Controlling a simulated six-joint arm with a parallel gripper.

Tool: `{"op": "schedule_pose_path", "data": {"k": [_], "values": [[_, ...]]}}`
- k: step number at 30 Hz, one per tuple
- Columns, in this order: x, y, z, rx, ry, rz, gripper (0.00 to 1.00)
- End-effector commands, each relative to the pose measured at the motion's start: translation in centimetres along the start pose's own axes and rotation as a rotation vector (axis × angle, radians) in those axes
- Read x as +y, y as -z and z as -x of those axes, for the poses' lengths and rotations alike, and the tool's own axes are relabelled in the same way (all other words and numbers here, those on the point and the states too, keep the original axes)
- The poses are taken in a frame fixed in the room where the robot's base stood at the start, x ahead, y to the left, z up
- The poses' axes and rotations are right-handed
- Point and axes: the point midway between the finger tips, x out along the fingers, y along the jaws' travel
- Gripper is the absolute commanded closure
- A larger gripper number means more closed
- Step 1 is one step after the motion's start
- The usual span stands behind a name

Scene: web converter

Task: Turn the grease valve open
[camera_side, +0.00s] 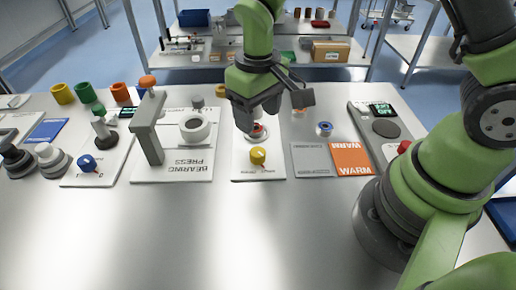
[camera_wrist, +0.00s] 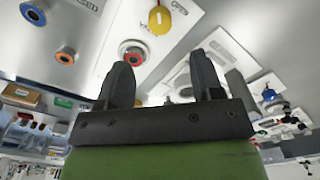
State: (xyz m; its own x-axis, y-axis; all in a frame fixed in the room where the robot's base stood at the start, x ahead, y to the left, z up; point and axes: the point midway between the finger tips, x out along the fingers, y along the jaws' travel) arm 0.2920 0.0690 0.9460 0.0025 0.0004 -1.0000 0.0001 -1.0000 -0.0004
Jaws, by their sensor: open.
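A yellow knob (camera_side: 258,155) stands at the near end of a white plate (camera_side: 240,174) in the middle of the bench. In the wrist view the yellow knob (camera_wrist: 160,19) has small lettering beside it, partly readable as a valve label. A round red-ringed part (camera_side: 259,131) sits behind it on the same plate. A blue knob (camera_side: 87,163) stands on another plate at the left; which knob is the grease valve is not fully legible. My gripper (camera_side: 250,122) points down over the back of the middle plate, behind the yellow knob. Its jaws (camera_wrist: 160,70) are open and empty.
The bearing press (camera_side: 150,125) stands left of my gripper. A grey card and an orange WARM card (camera_side: 351,158) lie to the right, with a small blue-ringed part (camera_side: 324,129) behind. Several coloured cups (camera_side: 85,92) stand at the back left. The bench front is clear.

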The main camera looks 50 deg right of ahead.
Motion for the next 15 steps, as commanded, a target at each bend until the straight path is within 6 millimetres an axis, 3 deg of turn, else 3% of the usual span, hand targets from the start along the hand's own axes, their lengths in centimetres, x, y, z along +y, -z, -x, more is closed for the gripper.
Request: {"op": "schedule_pose_path", "data": {"k": [15], "values": [[0.0,-0.1,-8.1,-0.006,0.001,0.0,0.4]]}}
